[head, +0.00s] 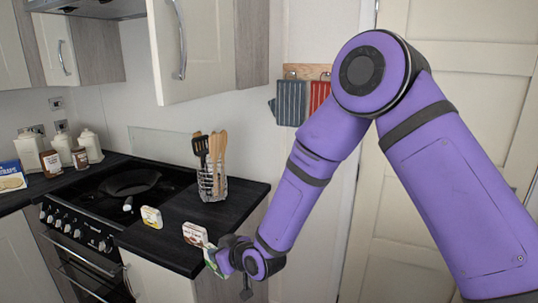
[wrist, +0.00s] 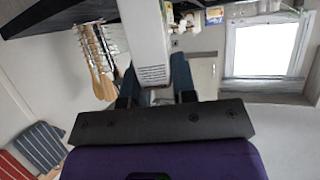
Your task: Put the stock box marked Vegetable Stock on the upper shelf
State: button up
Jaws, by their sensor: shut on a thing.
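My gripper (head: 222,259) is low at the front right corner of the dark worktop, shut on a small white and green stock box (head: 211,262). In the wrist view the white box (wrist: 148,38) sits between the two fingers (wrist: 155,88), with small print on its near side. Its front label cannot be read, so I cannot tell its flavour. A box with a red-brown label (head: 195,234) stands on the worktop beside my gripper. A yellow-labelled box (head: 151,216) stands further left. I cannot make out an upper shelf in either view.
A wire holder with utensils (head: 213,182) stands at the worktop's back. The hob with a dark pan (head: 130,182) is to the left. A wall cupboard (head: 195,50) hangs above. Oven gloves (head: 291,102) hang on the wall beside my arm. Jars (head: 88,146) stand far left.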

jog(key=w+d+f+m+t+h, duration=0.1)
jog(key=d+f+m+h, duration=0.2)
jog(key=d, duration=1.1)
jog(key=w+d+f+m+t+h, duration=0.2)
jog(key=d+f+m+h, duration=0.1)
jog(key=d, duration=1.2)
jog(key=w+d+f+m+t+h, duration=0.1)
jog(key=d+f+m+h, duration=0.2)
jog(key=d, duration=1.1)
jog(key=shift+w+d+f+m+t+h, duration=0.3)
jog(key=shift+w+d+f+m+h, duration=0.15)
jog(key=shift+f, duration=0.25)
jog(key=shift+s, duration=0.1)
